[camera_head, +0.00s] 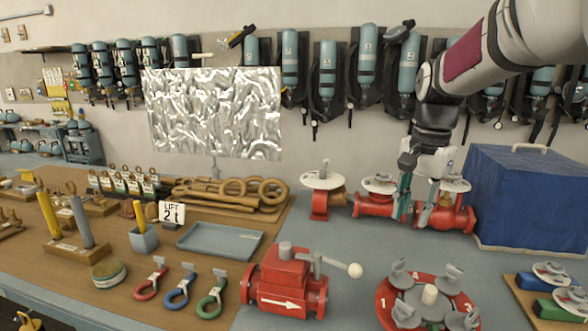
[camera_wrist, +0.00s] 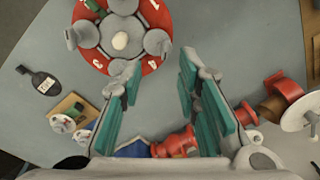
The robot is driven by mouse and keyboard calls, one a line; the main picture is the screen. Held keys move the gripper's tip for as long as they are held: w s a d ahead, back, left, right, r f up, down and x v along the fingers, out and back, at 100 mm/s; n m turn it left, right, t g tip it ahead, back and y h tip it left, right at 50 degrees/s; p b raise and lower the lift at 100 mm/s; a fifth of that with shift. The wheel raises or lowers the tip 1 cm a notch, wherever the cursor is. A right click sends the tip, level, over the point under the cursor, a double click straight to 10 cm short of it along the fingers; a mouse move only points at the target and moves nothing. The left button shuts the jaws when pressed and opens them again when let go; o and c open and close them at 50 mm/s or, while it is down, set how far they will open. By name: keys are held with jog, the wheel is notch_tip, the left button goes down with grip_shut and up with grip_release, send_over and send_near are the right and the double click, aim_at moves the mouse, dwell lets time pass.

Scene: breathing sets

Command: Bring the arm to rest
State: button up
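My gripper (camera_head: 419,200) hangs pointing down at the right of the head view, in front of the red valves. It is open, with its two teal-padded fingers apart; they also show in the wrist view (camera_wrist: 157,90). I see nothing between the fingers. The red round manifold (camera_head: 428,303) with grey clamps and a white knob stands nearer the camera; in the wrist view (camera_wrist: 155,62) it lies beyond the fingertips. Red pipe valves with white handwheels (camera_head: 322,180) stand behind and beside my gripper. I cannot tell the gripper's exact height above the table.
A blue covered box (camera_head: 530,205) stands close right of my gripper. A red lever valve (camera_head: 285,285) and a grey tray (camera_head: 220,241) are to the left. Breathing sets (camera_head: 367,60) hang on the wall behind. The grey worktop (camera_head: 375,250) is bare between the lever valve and the manifold.

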jog(key=s+a+n+t, duration=0.2)
jog(key=s+n, duration=0.3)
jog(key=s, duration=0.7)
jog(key=s+a+n+t, duration=0.2)
jog(key=s+a+n, duration=0.2)
jog(key=s, duration=0.8)
jog(key=shift+s+a+r+n+t, duration=0.2)
jog(key=shift+n+t, duration=0.1)
jog(key=shift+n, duration=0.5)
